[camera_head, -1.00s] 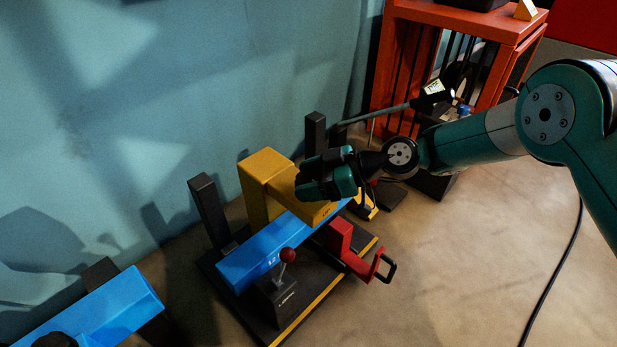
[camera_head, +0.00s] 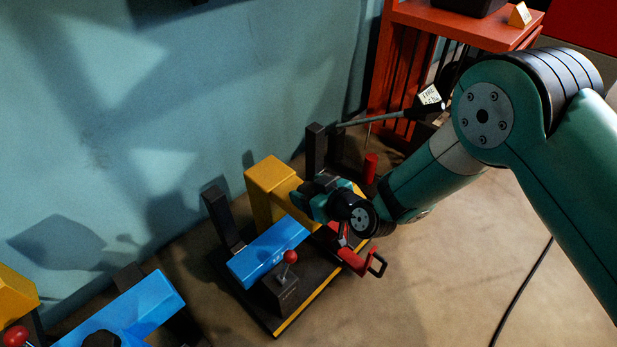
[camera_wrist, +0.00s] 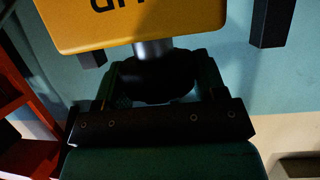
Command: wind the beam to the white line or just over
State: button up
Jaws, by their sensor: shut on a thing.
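A blue beam (camera_head: 268,252) with a small pale marking runs through the dark press-like stand, beside a yellow block (camera_head: 272,178). My gripper (camera_head: 322,198) is at the right end of this block, over part of the stand. In the wrist view my gripper (camera_wrist: 158,80) has its fingers on either side of a dark round knob (camera_wrist: 155,90), shut on it. A grey shaft (camera_wrist: 153,48) rises from the knob to a yellow face (camera_wrist: 130,18) with dark lettering. I cannot make out a white line in either view.
A second blue beam (camera_head: 130,305) is at lower left. An orange-red rack (camera_head: 400,70) stands behind. Open floor lies at right.

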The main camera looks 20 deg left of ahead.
jog(key=m+t+h+p, duration=0.1)
jog(key=m+t+p, duration=0.1)
jog(key=m+t, duration=0.1)
jog(key=shift+s+a+r+h, duration=0.1)
jog(key=shift+a+r+h, duration=0.05)
jog(key=shift+h, duration=0.25)
jog(key=m+t+h, duration=0.1)
jog(key=m, duration=0.1)
jog(key=m+t+h+b, duration=0.1)
jog(key=t+h, duration=0.1)
jog(key=shift+f+m, duration=0.3)
jog(key=shift+m, duration=0.1)
jog(key=m+h+b, duration=0.2)
jog(key=m+t+h+b, duration=0.1)
jog(key=m+h+b, duration=0.1)
jog(key=h+b, duration=0.1)
jog(key=shift+f+m+t+h, duration=0.1)
jog(key=shift+m+t+h, duration=0.2)
jog(key=m+h+b, duration=0.2)
jog(key=h+b, duration=0.1)
jog(key=shift+f+m, duration=0.1)
jog(key=shift+m, duration=0.2)
jog(key=m+h+b, duration=0.2)
jog(key=b, duration=0.1)
jog(key=shift+d+h, duration=0.2)
jog(key=shift+h, duration=0.1)
jog(key=shift+w+r+m+g+h+b, duration=0.2)
jog(key=shift+r+m+g+h+b, duration=0.1)
jog(key=shift+m+g, duration=0.1)
